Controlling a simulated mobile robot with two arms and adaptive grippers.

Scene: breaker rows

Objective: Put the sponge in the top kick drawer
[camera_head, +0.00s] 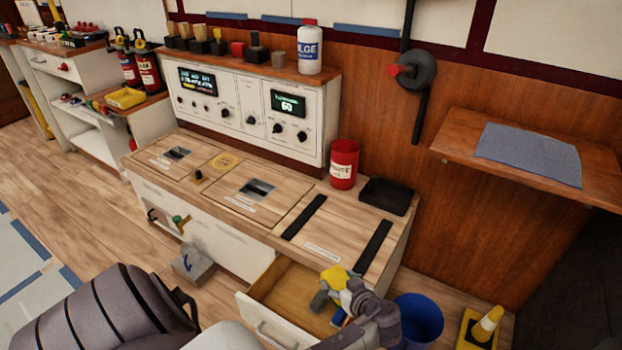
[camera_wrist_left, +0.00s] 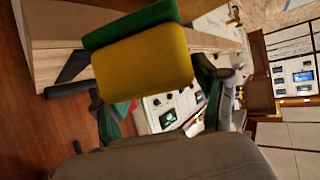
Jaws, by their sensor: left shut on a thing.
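The sponge shows as a yellow block (camera_head: 336,277) in the head view. In the left wrist view the sponge (camera_wrist_left: 145,55) is large, yellow with a green layer. My left gripper (camera_head: 336,296) is shut on it, with fingers at either side of it in the wrist view. In the head view the gripper and sponge are over the right end of an open drawer (camera_head: 262,332) in the low wooden-topped cabinet. The drawer's light wood inside looks empty where it shows; its right part is hidden behind my gripper and arm. My right gripper is not in view.
A red canister (camera_head: 344,164) and black tray (camera_head: 387,195) sit on the cabinet top. A grey box (camera_head: 192,264) is on the floor left of the drawer.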

